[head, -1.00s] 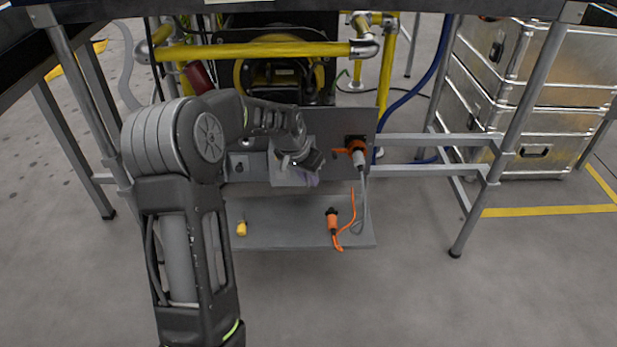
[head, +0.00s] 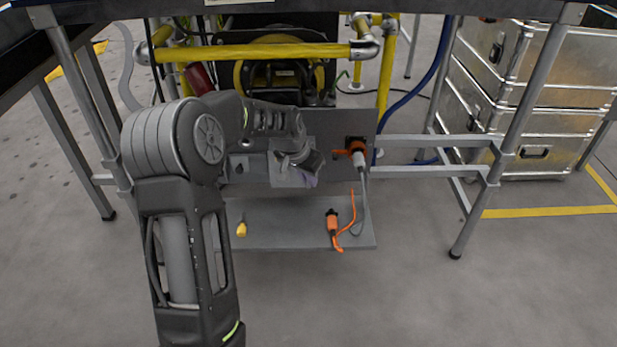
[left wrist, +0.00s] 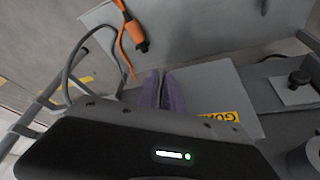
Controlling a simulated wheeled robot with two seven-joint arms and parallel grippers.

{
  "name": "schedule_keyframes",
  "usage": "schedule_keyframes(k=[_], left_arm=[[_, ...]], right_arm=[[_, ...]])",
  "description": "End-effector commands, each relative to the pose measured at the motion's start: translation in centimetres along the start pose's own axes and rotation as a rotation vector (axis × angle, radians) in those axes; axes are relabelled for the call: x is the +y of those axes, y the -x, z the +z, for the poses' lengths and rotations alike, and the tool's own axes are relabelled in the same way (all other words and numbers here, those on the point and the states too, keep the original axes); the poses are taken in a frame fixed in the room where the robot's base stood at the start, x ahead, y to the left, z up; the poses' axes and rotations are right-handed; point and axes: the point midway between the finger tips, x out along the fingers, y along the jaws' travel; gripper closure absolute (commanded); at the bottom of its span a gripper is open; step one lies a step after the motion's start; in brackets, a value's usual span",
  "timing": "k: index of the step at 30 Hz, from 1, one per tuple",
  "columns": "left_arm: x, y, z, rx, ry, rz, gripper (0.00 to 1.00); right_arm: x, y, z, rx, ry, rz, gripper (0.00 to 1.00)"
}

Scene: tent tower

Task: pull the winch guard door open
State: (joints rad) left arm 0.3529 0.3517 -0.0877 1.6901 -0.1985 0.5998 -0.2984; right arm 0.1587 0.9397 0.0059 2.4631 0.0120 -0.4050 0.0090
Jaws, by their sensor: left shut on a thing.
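The winch guard door is a small light grey plate (head: 280,176) on the upright grey panel under the table in the head view. In the left wrist view it is a flat grey plate (left wrist: 212,82) with a yellow label (left wrist: 222,117). My left gripper (head: 308,178) is at the door's lower right part. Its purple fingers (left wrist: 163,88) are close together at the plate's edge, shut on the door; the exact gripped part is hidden. The forearm and wrist cover much of the door in the head view. My right gripper is not in view.
A low grey shelf (head: 283,236) carries a yellow piece (head: 241,229) and an orange connector (head: 332,222). An orange-and-white plug (head: 357,155) sits right of the door with a hanging grey cable. Yellow pipes (head: 265,50) run above. Metal cases (head: 535,110) stand at right.

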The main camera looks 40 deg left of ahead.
Motion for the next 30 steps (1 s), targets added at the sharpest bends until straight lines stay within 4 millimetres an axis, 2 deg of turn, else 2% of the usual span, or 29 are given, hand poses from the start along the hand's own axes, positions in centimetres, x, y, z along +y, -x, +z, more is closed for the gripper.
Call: schedule_keyframes(k=[30], left_arm=[[0.18, 0.27, 0.4, 0.001, -0.045, 0.018, 1.0]], right_arm=[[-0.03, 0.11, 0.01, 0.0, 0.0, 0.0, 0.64]])
